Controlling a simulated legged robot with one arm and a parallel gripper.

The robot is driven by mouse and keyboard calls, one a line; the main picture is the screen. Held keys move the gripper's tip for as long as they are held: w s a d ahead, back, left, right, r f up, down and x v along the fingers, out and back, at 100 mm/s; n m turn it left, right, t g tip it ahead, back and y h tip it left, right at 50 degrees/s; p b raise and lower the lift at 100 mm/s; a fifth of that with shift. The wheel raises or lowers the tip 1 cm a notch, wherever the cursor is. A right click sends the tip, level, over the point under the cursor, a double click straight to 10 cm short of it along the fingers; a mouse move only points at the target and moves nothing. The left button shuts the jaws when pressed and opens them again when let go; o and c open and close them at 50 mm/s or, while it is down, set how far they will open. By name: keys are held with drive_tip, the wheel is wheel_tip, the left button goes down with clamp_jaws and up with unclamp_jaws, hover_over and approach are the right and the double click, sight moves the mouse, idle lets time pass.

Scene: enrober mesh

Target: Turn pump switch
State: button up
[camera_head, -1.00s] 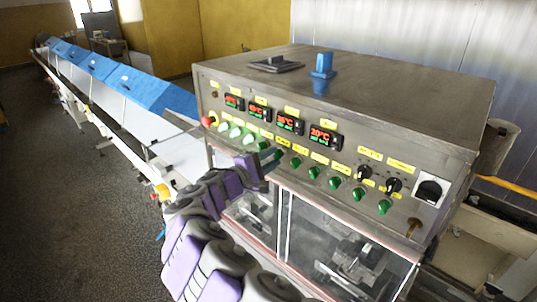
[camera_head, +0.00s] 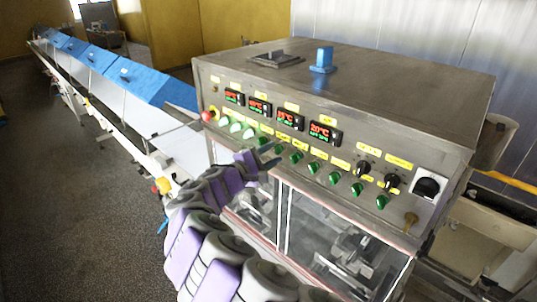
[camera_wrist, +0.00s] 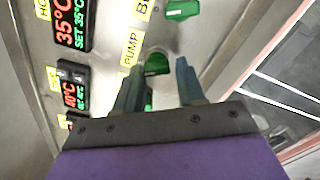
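The pump switch (camera_wrist: 157,64) is a green knob beside a yellow label reading PUMP (camera_wrist: 131,48) in the wrist view. My gripper (camera_wrist: 160,72) is open, with one dark finger on each side of this switch. The fingertips are close to the panel; I cannot tell whether they touch the knob. In the head view my gripper (camera_head: 274,154) is at the row of green switches on the machine's front, left of the middle, and its fingers partly cover that spot.
Another green switch (camera_wrist: 182,10) sits close by. Red and green temperature displays (camera_head: 291,121) are above the row. Black knobs (camera_head: 363,168) and a red button (camera_head: 208,115) are on the same panel. Clear windows (camera_head: 330,240) lie below. A conveyor with blue covers (camera_head: 150,85) extends left.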

drive_tip(key=o, duration=0.4)
drive_tip(key=shift+w, duration=0.15)
drive_tip(key=shift+c, duration=0.2)
drive_tip(key=shift+r, duration=0.1)
drive_tip(key=b+v, duration=0.3)
drive_tip(key=v, duration=1.4)
drive_tip(key=shift+a, duration=0.2)
